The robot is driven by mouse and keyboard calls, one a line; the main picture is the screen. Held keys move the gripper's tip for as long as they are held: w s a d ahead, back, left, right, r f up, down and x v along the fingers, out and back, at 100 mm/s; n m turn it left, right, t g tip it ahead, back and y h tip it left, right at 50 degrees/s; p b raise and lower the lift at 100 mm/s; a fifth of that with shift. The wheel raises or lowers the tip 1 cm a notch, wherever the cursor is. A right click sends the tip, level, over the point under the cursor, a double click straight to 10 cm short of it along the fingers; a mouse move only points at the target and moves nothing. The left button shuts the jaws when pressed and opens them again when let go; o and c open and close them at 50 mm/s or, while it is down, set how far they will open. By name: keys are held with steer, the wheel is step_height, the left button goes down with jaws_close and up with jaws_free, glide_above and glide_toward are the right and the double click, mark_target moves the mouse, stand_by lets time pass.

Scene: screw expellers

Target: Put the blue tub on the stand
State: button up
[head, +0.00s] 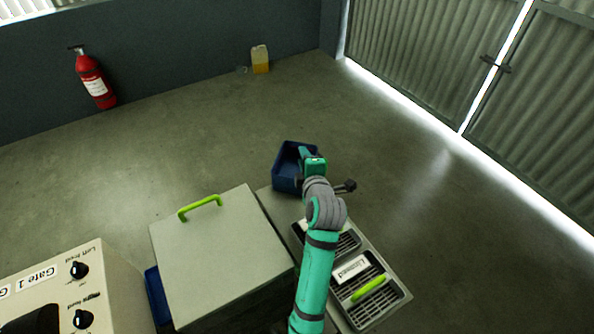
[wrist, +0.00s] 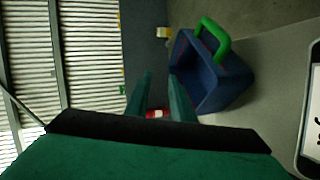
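A dark blue tub (head: 287,168) is at the far end of a grey surface (head: 266,200), just left of my gripper (head: 310,163) in the head view. In the wrist view the tub (wrist: 215,80) shows its open inside and a thick green handle (wrist: 215,42). It lies to the right of my two teal fingers (wrist: 160,85). The fingers are apart with nothing between them. The right finger overlaps the tub's edge in the picture; I cannot tell whether they touch. The tub's underside is partly hidden, and I cannot make out the stand for certain.
Two slatted grates (head: 366,295) with a green handle lie beside my arm. A grey box (head: 225,250) with a green handle stands to the left. Another blue object (head: 156,297) is partly hidden beside it. A control panel (head: 75,290) is at lower left. Open floor lies beyond.

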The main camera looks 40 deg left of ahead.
steer(key=s+d+f+n+t+h, duration=0.1)
steer(key=d+f+n+t+h, duration=0.1)
steer(key=d+f+n, duration=0.6)
steer(key=w, duration=0.1)
steer(key=w+n, duration=0.1)
steer(key=w, duration=0.1)
steer(key=shift+w+a+r+n, duration=0.1)
steer(key=shift+w+a+n, duration=0.2)
steer(key=shift+n, duration=0.1)
steer(key=shift+w+a+f, duration=0.2)
steer(key=shift+a, duration=0.2)
steer(key=shift+x, duration=2.4)
jaws_close()
